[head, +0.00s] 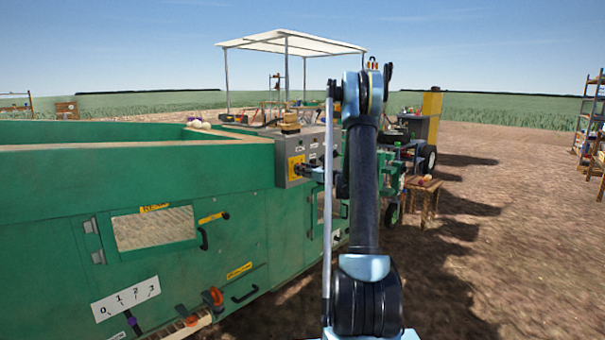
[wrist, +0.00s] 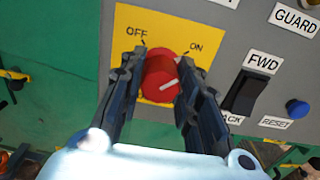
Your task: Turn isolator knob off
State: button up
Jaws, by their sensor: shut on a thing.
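The red isolator knob (wrist: 160,66) sits on a yellow plate (wrist: 130,20) with OFF printed at upper left and ON at upper right. A short white mark on the knob's face lies slanted, its right end a little higher. My gripper (wrist: 157,72) has one finger on each side of the knob and is shut on it. In the head view my gripper (head: 313,173) reaches the yellow plate (head: 296,169) on the grey control box (head: 296,145); the knob itself is hidden there.
Right of the knob are a black FWD rocker switch (wrist: 241,94) and a blue RESET button (wrist: 297,108). The green machine (head: 150,240) fills the left of the head view. A wooden stool (head: 424,192) stands at right; open soil (head: 500,230) lies beyond.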

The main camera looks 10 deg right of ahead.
jog(key=shift+n, duration=0.3)
jog(key=n, duration=1.3)
jog(key=shift+s+n, duration=0.1)
jog(key=shift+n, duration=2.1)
jog(key=shift+a+f, duration=0.1)
jog(key=o, duration=1)
jog(key=shift+o, duration=0.4)
